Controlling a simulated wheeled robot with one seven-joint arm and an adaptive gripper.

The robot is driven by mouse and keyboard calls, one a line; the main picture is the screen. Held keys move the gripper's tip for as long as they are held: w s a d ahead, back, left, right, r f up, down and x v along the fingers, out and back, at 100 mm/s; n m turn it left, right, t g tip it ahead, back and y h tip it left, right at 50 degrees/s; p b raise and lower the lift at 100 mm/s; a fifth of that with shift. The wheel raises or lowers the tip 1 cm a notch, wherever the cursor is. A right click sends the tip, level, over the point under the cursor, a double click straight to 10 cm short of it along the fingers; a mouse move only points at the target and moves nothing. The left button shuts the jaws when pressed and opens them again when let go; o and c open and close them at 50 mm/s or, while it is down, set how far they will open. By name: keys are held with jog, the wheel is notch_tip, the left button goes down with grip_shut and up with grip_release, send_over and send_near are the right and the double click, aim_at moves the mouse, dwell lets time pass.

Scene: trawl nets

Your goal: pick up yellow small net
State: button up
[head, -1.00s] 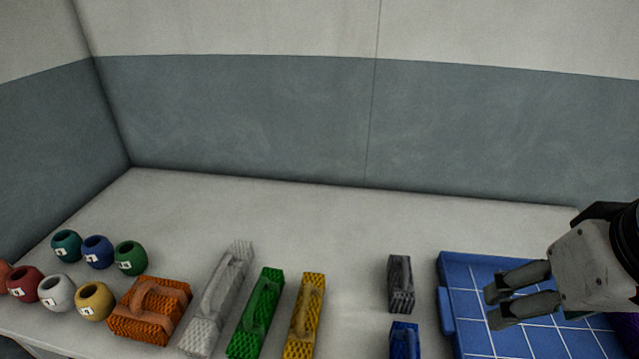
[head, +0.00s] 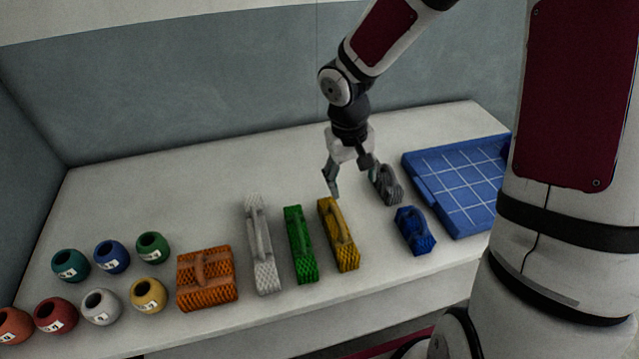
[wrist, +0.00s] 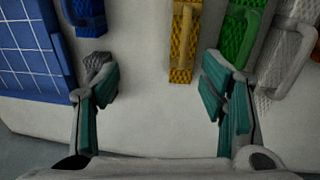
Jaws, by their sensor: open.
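The yellow small net (head: 338,236) is a long, narrow textured block with a raised handle along its top. It lies on the white table between the green net (head: 301,245) and the blue net (head: 414,231). In the wrist view the yellow net (wrist: 183,42) is at the top centre, its near end just ahead of the space between the fingers. My gripper (head: 352,184) is open and empty, above the table close to the net's far end. In the wrist view my gripper's (wrist: 160,88) teal-padded fingers are spread wide, with nothing between them.
A small grey net (head: 386,185) lies beside one finger, partly hidden by it in the wrist view. A blue gridded tray (head: 458,185) is at the right. A white net (head: 259,244), an orange net (head: 205,278) and several coloured pots (head: 101,306) are to the left.

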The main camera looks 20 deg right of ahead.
jog(key=y, duration=0.2)
send_near(337, 226)
jog(key=f, duration=0.5)
jog(key=shift+w+a+p, duration=0.15)
jog(key=shift+w+p, duration=0.05)
jog(key=shift+p, duration=0.2)
jog(key=shift+s+f+p, duration=0.1)
jog(key=shift+f+p, duration=0.35)
jog(key=shift+f, duration=2.55)
jog(key=c, duration=1.4)
jog(key=shift+r, duration=0.1)
